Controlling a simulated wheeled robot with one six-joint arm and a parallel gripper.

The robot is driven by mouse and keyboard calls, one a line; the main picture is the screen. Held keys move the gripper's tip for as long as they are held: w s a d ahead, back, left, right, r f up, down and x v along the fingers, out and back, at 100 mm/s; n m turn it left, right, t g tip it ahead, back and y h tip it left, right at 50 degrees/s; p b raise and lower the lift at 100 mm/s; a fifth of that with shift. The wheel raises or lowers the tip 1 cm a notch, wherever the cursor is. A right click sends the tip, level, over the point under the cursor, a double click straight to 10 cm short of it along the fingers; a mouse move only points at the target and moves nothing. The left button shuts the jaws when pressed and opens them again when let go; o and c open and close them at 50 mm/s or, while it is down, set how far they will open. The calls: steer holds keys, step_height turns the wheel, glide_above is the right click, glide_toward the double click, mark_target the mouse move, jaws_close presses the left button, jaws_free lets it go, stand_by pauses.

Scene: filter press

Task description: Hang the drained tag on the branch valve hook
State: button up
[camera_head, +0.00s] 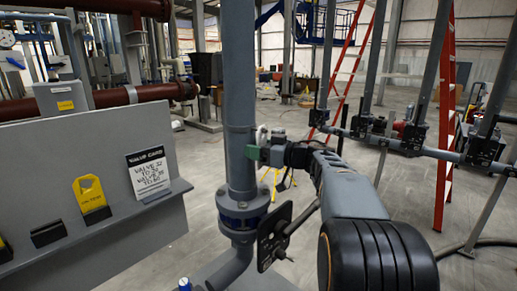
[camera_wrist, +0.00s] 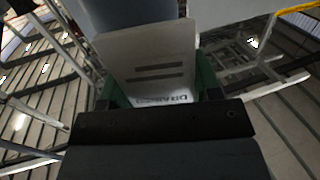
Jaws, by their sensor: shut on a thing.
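My gripper (camera_head: 262,154), with green fingers, is beside the grey vertical pipe (camera_head: 238,90) in the head view. In the wrist view my gripper (camera_wrist: 155,92) is shut on a pale tag (camera_wrist: 150,60) with dark bars and the upside-down word "DRAINED", partly cut off by the jaws. A white edge by the fingers in the head view may be this tag. The pipe is close behind the tag in the wrist view. A valve body with a blue band (camera_head: 243,212) sits low on the pipe, a black plate (camera_head: 274,236) beside it. I cannot make out the hook.
A blue-capped part (camera_head: 184,284) is at the bottom. A grey rail (camera_head: 400,146) and red ladder (camera_head: 446,120) stand right.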

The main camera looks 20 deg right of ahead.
steer(key=o, duration=0.7)
steer(key=shift+s+a, duration=0.1)
steer(key=shift+a, duration=0.05)
steer(key=shift+o, duration=1.4)
steer(key=shift+w+f, duration=0.15)
steer(key=shift+w, duration=0.1)
steer(key=shift+s, duration=0.1)
